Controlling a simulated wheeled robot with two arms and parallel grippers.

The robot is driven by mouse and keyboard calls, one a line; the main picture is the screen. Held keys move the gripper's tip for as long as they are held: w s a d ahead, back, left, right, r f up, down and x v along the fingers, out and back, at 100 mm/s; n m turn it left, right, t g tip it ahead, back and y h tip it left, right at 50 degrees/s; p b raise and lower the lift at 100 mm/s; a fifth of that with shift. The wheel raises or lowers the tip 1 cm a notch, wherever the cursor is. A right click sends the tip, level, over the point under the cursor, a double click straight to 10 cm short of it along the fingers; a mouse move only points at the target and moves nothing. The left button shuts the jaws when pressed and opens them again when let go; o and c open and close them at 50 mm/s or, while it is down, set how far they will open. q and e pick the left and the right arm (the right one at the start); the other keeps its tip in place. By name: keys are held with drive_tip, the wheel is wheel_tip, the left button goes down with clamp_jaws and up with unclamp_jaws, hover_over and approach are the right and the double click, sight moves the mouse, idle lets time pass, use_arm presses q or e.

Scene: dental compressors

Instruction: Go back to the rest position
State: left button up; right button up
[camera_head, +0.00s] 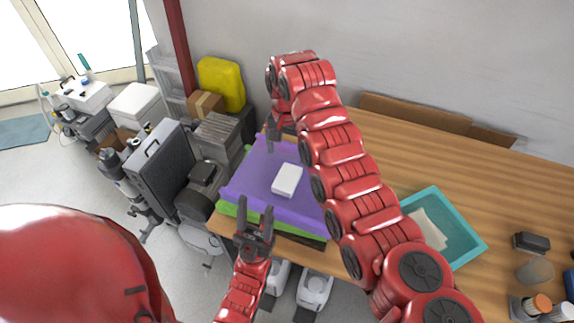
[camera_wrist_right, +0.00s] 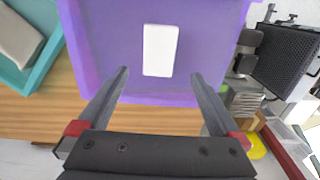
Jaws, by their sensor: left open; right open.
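My left gripper (camera_head: 256,222) is open and empty at the near edge of the purple tray (camera_head: 248,168), in the lower middle of the head view. My right arm reaches across the table, and its gripper (camera_head: 276,135) is at the far side of the purple tray. In the right wrist view my right gripper (camera_wrist_right: 160,88) is open, with nothing between its fingers. A white box (camera_head: 287,180) lies in the purple tray; it also shows in the right wrist view (camera_wrist_right: 160,50), beyond the fingertips.
The purple tray sits on a green tray (camera_head: 228,208) at the left end of the wooden table (camera_head: 400,150). A teal tray (camera_head: 462,225) holding a pale item stands right of my right arm. Jars and a dark box (camera_head: 531,242) are at the far right. Machines (camera_head: 160,170) stand left.

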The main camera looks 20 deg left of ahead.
drive_tip(key=shift+r, duration=0.85)
